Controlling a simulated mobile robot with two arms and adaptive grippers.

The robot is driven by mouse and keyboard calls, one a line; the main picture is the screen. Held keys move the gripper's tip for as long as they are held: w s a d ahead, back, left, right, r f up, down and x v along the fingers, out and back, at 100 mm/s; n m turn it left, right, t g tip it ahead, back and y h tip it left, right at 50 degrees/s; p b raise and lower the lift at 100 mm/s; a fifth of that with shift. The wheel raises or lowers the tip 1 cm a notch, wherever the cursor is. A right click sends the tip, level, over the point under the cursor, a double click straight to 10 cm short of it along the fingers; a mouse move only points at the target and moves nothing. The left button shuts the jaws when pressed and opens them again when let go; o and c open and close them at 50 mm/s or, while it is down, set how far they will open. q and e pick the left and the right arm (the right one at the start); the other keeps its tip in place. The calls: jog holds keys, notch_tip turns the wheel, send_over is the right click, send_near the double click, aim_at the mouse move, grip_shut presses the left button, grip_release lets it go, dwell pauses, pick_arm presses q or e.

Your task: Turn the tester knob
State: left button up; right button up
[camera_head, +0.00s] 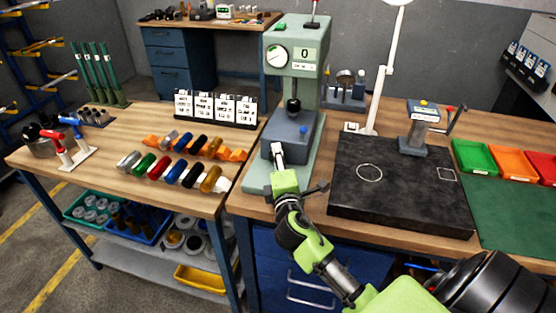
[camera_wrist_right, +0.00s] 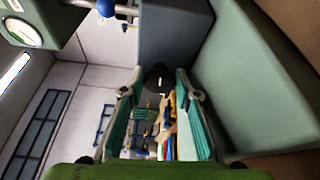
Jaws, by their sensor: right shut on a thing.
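The tester (camera_head: 297,50) is a pale green machine with a round dial gauge (camera_head: 276,56) and a display reading 0. Its grey lower block (camera_head: 290,133) stands on a green base. My right gripper (camera_head: 278,150) reaches the front of this block from below. In the right wrist view, the round black tester knob (camera_wrist_right: 158,78) with a small white mark sits between the fingertips of my right gripper (camera_wrist_right: 160,74), which is shut on it. In the head view the gripper hides the knob. My left gripper is not in view.
A black surface plate (camera_head: 390,195) lies right of the tester, with a crank-handled device (camera_head: 415,128) at its back. Coloured trays (camera_head: 510,163) are at far right. Several coloured cylinders (camera_head: 175,172) and a labelled rack (camera_head: 215,108) are left of the tester.

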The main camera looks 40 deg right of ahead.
jog(key=o, duration=1.1)
jog(key=shift+c, duration=0.2)
jog(key=shift+f, duration=0.1)
jog(key=shift+s, duration=0.1)
jog(key=shift+s+a+f, duration=0.15)
jog(key=shift+s+a, duration=0.05)
jog(key=shift+s, duration=0.05)
jog(key=v, duration=0.6)
jog(key=shift+s+a+r, duration=0.25)
jog(key=shift+s+a, duration=0.05)
jog(key=shift+s, duration=0.25)
jog(key=shift+r, duration=0.1)
